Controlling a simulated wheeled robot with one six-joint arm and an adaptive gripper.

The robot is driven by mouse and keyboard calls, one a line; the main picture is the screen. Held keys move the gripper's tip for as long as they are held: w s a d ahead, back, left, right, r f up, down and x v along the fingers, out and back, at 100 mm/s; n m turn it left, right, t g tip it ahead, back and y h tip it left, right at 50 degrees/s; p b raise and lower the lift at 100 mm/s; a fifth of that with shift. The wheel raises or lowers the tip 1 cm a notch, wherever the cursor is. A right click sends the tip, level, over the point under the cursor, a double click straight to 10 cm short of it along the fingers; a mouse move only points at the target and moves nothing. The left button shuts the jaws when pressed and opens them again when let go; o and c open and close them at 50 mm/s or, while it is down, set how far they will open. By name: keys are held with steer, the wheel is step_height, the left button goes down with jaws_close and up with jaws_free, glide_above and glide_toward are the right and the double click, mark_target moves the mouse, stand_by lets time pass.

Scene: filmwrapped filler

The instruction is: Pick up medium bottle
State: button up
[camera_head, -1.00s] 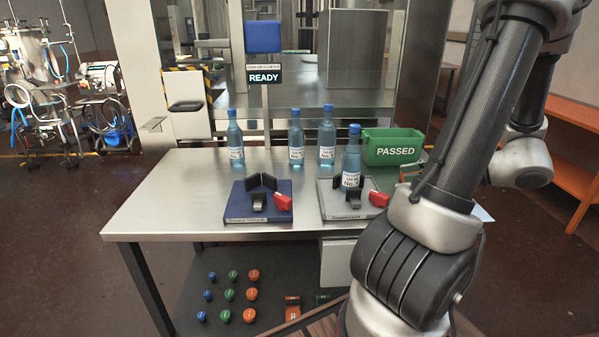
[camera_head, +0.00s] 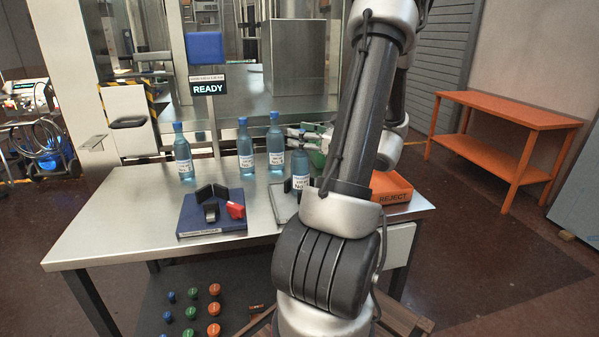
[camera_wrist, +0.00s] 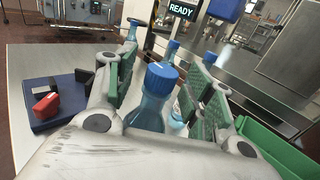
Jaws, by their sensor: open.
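Several blue bottles with blue caps stand upright on the steel table (camera_head: 110,230). One bottle (camera_head: 300,166), in the head view, stands at the grey fixture (camera_head: 284,203), partly hidden by my arm. Others are the left bottle (camera_head: 183,155), the middle bottle (camera_head: 245,150) and the back bottle (camera_head: 275,148). I cannot tell by size which is medium. In the wrist view, my gripper (camera_wrist: 166,76) is open, with its green-padded fingers on both sides of a bottle's blue cap (camera_wrist: 161,78) and neck. I see no firm grip on it.
A blue fixture (camera_head: 211,222) with a red clamp lies left on the table. An orange REJECT bin (camera_head: 393,190) is behind my arm at right. A green bin (camera_wrist: 272,142) is close right of my gripper. A READY sign (camera_head: 208,85) stands behind. The table's front left is clear.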

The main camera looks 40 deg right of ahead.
steer(key=shift+w, duration=0.35)
jaws_close()
steer(key=shift+r, duration=0.1)
